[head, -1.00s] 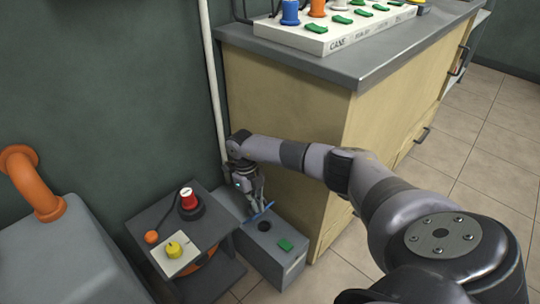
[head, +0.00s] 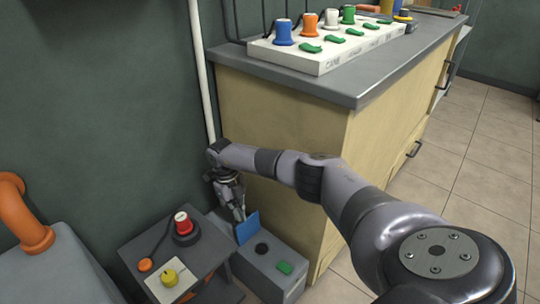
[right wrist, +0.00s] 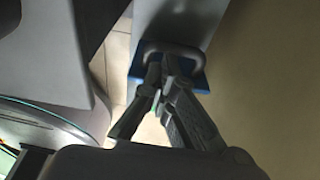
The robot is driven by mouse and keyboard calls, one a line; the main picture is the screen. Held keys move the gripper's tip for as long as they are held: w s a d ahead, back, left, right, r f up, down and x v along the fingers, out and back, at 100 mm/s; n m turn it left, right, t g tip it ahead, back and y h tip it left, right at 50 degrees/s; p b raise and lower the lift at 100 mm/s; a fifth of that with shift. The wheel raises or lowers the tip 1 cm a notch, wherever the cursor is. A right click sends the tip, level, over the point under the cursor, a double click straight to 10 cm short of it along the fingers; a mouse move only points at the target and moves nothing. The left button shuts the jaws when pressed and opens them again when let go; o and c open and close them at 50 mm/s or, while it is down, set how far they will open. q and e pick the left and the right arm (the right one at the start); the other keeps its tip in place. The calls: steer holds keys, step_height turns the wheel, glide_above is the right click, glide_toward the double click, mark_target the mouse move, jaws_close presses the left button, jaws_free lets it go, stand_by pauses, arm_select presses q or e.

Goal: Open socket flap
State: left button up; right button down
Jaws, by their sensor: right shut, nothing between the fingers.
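A grey socket box (head: 262,268) stands on the floor between the small grey stand and the wooden cabinet. Its blue flap (head: 247,228) stands raised at a steep angle, behind the round dark socket hole (head: 262,248). My right gripper (head: 238,214) is shut and empty, with its fingertips at the flap's upper edge. In the right wrist view the fingertips (right wrist: 160,72) are by the grey loop handle (right wrist: 172,50) over the blue flap (right wrist: 135,72); I cannot tell whether they touch. A green switch (head: 284,268) is on the box. My left gripper is not in view.
The wooden cabinet (head: 280,150), with a power strip (head: 325,55) on top, is close on the right. A white pipe (head: 200,80) runs down the wall behind.

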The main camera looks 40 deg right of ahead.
steer(key=shift+s+a+f, duration=0.25)
steer(key=shift+s+f, duration=0.15)
steer(key=shift+f, duration=0.3)
steer(key=v, duration=1.3)
steer(key=shift+w+d+r, duration=0.2)
steer(key=shift+w+r, duration=0.05)
steer(key=shift+w, duration=0.05)
